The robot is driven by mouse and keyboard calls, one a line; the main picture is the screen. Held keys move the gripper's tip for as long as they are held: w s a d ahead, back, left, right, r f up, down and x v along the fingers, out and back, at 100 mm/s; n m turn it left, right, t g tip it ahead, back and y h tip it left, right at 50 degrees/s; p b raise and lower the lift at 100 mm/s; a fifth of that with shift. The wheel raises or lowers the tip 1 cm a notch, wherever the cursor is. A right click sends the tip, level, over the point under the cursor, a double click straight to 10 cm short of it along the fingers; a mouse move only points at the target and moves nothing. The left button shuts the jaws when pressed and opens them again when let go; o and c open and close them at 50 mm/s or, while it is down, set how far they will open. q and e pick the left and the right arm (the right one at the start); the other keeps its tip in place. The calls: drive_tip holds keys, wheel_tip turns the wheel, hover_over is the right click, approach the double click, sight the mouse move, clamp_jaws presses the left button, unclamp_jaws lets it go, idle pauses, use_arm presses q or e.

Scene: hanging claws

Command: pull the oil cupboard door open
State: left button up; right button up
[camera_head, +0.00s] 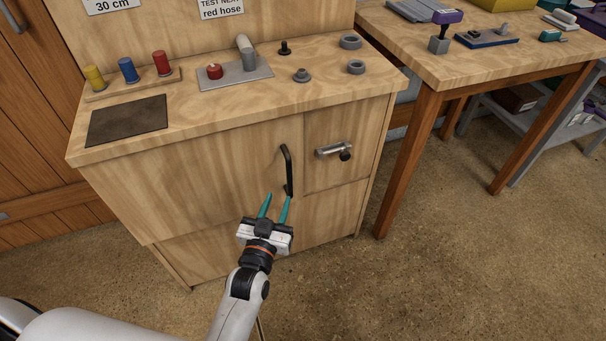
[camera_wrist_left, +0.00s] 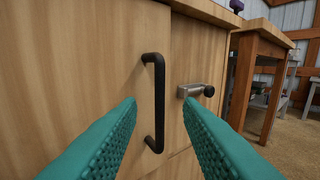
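The oil cupboard door (camera_head: 215,178) is the wide wooden front panel of the bench, and it looks shut. Its black bar handle (camera_head: 287,171) stands upright near the door's right edge. In the left wrist view the handle (camera_wrist_left: 158,103) shows between the two teal fingers, beyond their tips. My left gripper (camera_head: 277,198) is open and empty, just in front of the handle's lower end. Its fingers show large in the left wrist view (camera_wrist_left: 160,102), one on each side of the handle; contact is not visible. My right gripper is in neither view.
A metal latch with a black knob (camera_head: 335,150) sits on the panel right of the handle. The bench top holds coloured cylinders (camera_head: 128,70), a dark mat (camera_head: 127,120) and small fittings. A wooden table (camera_head: 470,60) stands at right. The floor in front is clear.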

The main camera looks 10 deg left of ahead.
sight(288, 172)
use_arm(q)
drive_tip(key=w+b, duration=0.1)
drive_tip(key=w, duration=1)
drive_tip(key=shift+w+f, duration=0.1)
drive_tip(key=shift+a, duration=0.1)
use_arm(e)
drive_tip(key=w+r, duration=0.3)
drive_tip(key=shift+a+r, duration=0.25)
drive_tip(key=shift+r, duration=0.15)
use_arm(q)
clamp_jaws()
